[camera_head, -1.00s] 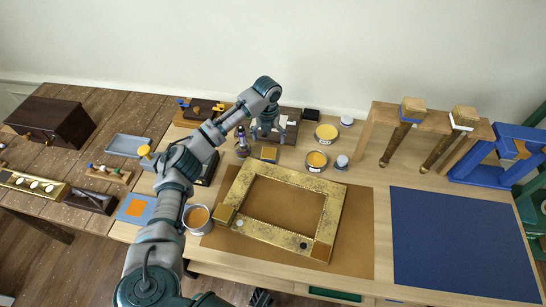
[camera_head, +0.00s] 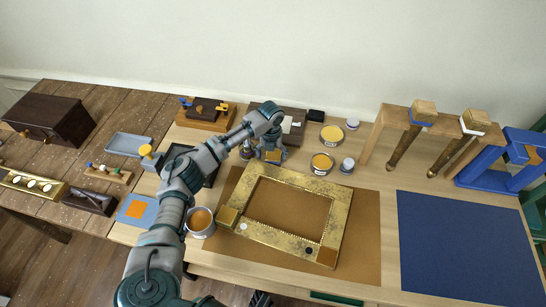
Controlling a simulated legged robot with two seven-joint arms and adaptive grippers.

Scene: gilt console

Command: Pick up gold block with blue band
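A small gold block (camera_head: 272,156) with a bluish edge sits on the light wooden table behind the gold frame. My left gripper (camera_head: 270,152) is lowered over it, pointing down, with a finger on each side. The fingers look spread, and I cannot tell whether they touch the block. The gripper hides part of it. Another gold block (camera_head: 424,108) with a blue band tops a dark leg on the wooden rack at the right. A dark part at the bottom edge looks like my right gripper (camera_head: 261,299); its fingers are too cut off to read.
The gold frame (camera_head: 335,222) lies on a brown mat just in front. A bottle (camera_head: 246,149) stands close left of the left gripper. The blue mat (camera_head: 465,245) is bare.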

